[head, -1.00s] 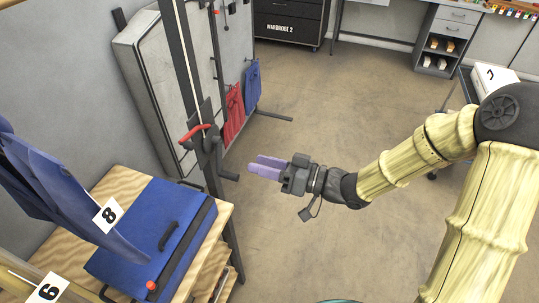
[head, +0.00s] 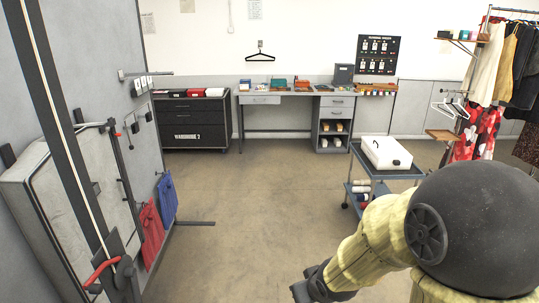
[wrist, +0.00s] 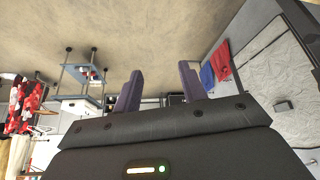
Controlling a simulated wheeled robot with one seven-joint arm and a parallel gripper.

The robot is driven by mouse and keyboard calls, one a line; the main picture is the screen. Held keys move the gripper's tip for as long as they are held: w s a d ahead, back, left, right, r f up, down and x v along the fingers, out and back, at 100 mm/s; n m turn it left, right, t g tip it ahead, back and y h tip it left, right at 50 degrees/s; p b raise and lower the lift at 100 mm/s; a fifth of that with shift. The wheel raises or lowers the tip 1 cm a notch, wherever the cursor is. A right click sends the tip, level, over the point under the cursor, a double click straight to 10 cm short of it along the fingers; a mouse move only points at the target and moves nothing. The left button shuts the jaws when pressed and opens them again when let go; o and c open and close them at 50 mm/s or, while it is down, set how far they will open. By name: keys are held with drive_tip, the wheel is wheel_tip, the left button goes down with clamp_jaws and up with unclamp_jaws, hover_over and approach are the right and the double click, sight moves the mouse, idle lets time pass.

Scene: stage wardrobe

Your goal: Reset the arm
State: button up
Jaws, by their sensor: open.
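My gripper (wrist: 160,92) shows in the wrist view with its two purple fingers apart and nothing between them. The picture there is upside down, with the floor at the top. In the head view only my yellow-sleeved arm and its dark joints show at the lower right. The fingers are out of that picture below the bottom edge. The gripper touches nothing that I can see.
A blue cart (head: 376,172) with a white case (head: 387,152) stands ahead of my arm. A crank post (head: 72,140) and red (head: 151,232) and blue (head: 167,197) cloths are at left. A clothes rack is at right. The middle floor (head: 255,210) is clear.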

drive_tip(key=s+d+r+m+g+h, duration=0.1)
drive_tip(key=s+d+m+g, duration=0.2)
drive_tip(key=s+d, duration=0.3)
drive_tip(key=s, duration=0.2)
drive_tip(key=shift+s+r+m, duration=0.3)
drive_tip(key=shift+s+m, duration=0.1)
drive_tip(key=shift+c, duration=0.6)
drive_tip(key=shift+w, duration=0.15)
